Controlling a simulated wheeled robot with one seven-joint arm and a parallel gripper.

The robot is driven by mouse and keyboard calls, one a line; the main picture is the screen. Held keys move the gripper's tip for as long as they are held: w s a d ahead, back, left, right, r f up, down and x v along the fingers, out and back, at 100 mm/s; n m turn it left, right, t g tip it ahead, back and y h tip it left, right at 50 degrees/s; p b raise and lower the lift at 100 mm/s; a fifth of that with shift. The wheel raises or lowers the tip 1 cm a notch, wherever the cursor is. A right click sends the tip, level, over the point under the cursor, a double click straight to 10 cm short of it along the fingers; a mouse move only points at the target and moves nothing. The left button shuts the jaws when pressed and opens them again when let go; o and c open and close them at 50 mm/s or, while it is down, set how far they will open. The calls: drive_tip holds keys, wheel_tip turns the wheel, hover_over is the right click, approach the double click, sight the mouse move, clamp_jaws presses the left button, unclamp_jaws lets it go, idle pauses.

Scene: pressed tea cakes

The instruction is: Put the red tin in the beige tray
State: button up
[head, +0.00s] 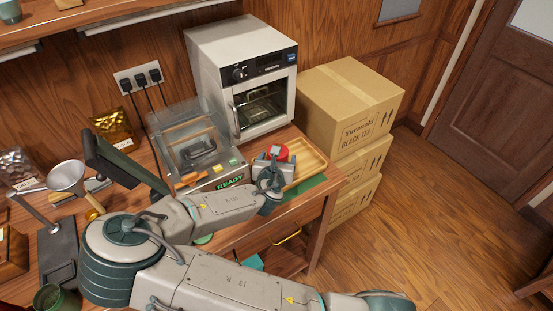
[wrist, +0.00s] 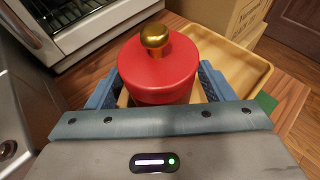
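The red tin (wrist: 158,72), round with a gold knob on its lid, fills the middle of the wrist view. My gripper (wrist: 160,82) has a blue finger on each side of the tin, and both appear to press against it. In the head view, the red tin (head: 283,151) shows only in part behind my gripper (head: 271,170). The beige tray (head: 309,164) extends to the right of the tin; it also shows in the wrist view (wrist: 240,72). The tin overlaps the tray's near left part. Its base is hidden, so I cannot tell whether it touches the tray floor.
A white oven (head: 240,75) stands behind the tray. A clear-lidded machine (head: 195,145) with a READY display is to the left. Cardboard boxes (head: 350,105) are stacked to the right, past the table edge. A green mat (head: 305,187) lies by the tray.

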drive_tip(key=shift+r, duration=0.15)
drive_tip(key=shift+s, duration=0.15)
drive_tip(key=p+v, duration=0.3)
drive_tip(key=v, duration=0.8)
drive_tip(key=shift+s+r, duration=0.25)
drive_tip(key=shift+s, duration=0.05)
drive_tip(key=shift+a, duration=0.15)
